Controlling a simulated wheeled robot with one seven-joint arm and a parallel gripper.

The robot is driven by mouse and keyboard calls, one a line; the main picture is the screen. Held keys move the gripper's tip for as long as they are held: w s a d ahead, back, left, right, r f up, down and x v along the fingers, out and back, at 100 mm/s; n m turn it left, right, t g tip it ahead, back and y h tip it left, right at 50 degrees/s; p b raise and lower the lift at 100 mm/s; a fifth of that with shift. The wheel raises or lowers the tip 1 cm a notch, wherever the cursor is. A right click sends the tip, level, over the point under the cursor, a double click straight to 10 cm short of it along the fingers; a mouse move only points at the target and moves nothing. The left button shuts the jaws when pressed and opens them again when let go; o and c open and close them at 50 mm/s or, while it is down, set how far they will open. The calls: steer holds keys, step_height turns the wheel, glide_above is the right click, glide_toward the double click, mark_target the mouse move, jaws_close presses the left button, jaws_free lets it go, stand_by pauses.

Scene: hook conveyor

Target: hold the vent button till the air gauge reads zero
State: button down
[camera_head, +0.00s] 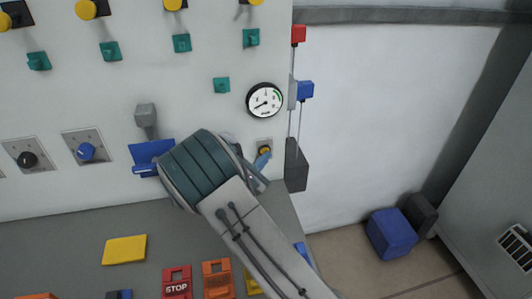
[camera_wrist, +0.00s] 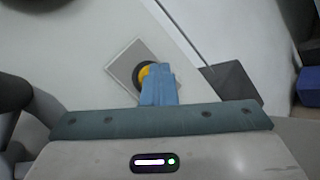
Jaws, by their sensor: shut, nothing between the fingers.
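The round air gauge (camera_head: 264,100) is on the white panel, near its right edge. It has a white face and black rim; its dark needle seems to point to the lower left, but the numbers are too small to read. Below it is a yellow button (camera_head: 264,149) in a dark ring on a grey square plate, also seen in the wrist view (camera_wrist: 145,73). My gripper (camera_head: 262,161) is shut and empty. Its blue fingers (camera_wrist: 159,82) overlap the button's right part in the wrist view. I cannot tell whether the button is pressed in.
Right of the button, a dark block (camera_head: 296,166) hangs on rods at the panel's edge. A blue knob (camera_head: 86,151) and a grey lever (camera_head: 146,117) are to the left. A grey shelf (camera_head: 70,245) holds a red STOP block (camera_head: 177,284) and other coloured pieces.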

steer(key=shift+a+r, duration=0.1)
steer(key=shift+a, duration=0.05)
steer(key=shift+s, duration=0.7)
steer(key=shift+s+d, duration=0.2)
steer(key=shift+s, duration=0.65)
steer(key=shift+s+d, duration=0.25)
steer(key=shift+s, duration=0.55)
steer(key=shift+s+d, duration=0.2)
steer(key=shift+s, duration=0.65)
